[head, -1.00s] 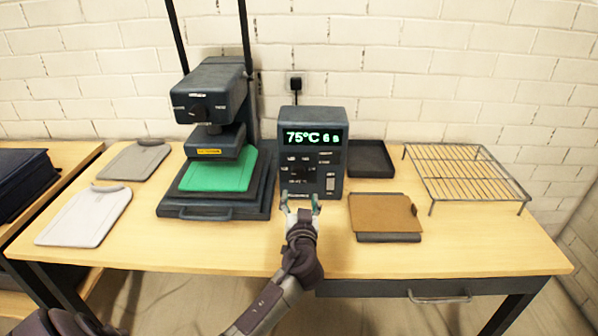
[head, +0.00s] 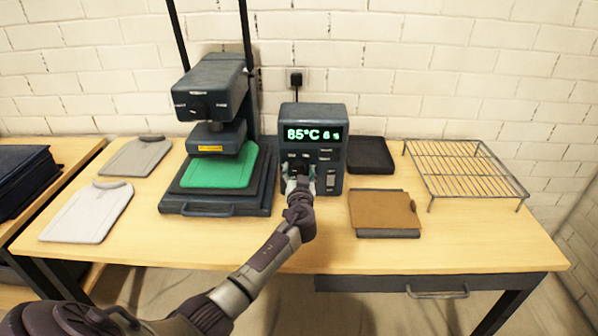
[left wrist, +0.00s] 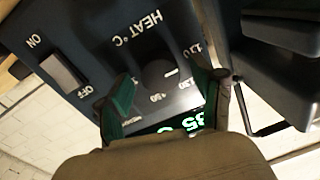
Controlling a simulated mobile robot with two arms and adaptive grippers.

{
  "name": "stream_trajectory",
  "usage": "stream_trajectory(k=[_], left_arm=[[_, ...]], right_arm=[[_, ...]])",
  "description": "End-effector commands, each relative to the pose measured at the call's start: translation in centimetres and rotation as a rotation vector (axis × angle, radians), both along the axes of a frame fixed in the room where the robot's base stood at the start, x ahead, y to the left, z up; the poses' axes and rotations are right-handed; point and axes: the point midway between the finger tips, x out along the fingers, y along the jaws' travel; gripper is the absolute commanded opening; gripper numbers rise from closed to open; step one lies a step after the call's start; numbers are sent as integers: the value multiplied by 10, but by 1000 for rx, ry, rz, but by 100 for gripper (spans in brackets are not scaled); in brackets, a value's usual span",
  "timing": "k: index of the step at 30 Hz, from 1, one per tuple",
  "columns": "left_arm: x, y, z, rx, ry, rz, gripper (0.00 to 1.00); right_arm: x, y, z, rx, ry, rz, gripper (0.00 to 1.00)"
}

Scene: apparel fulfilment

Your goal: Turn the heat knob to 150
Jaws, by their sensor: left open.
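The dark control box (head: 312,119) stands on the table, its green display (head: 314,134) reading 85°C and a 6. The black heat knob (head: 298,167) is on its front, partly hidden by my left gripper (head: 299,181). In the left wrist view the round knob (left wrist: 159,76) shows below the words HEAT °C, with a white pointer mark and printed numbers around it. My left gripper (left wrist: 168,98) is open there, its green-padded fingers on either side of the knob. I cannot tell whether they touch it. My right gripper is not in view.
A heat press (head: 209,90) with a green piece (head: 220,170) stands left of the box. An ON/OFF switch (left wrist: 64,71) is on the panel. Grey shirt-shaped pieces (head: 86,212) lie at left. A brown board (head: 384,209), a dark tray (head: 370,157) and a wire rack (head: 465,170) are at right.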

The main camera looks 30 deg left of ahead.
Motion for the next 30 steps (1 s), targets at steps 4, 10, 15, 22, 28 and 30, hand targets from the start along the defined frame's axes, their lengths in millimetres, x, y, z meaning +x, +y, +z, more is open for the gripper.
stream_trajectory(k=[4, 10, 15, 22, 28, 30], left_arm=[[0, 0, 0, 0, 0, 0, 50], [0, 0, 0, 0, 0, 0, 17], [0, 0, 0, 2, 1, 0, 7], [0, 0, -1, 42, 25, -1, 7], [0, -1, -3, 144, 86, -1, 7], [0, -1, -3, 192, 116, -1, 7]], right_arm=[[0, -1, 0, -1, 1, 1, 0], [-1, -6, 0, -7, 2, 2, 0], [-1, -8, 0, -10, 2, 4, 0], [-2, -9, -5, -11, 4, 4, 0], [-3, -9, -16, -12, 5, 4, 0], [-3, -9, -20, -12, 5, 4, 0]])
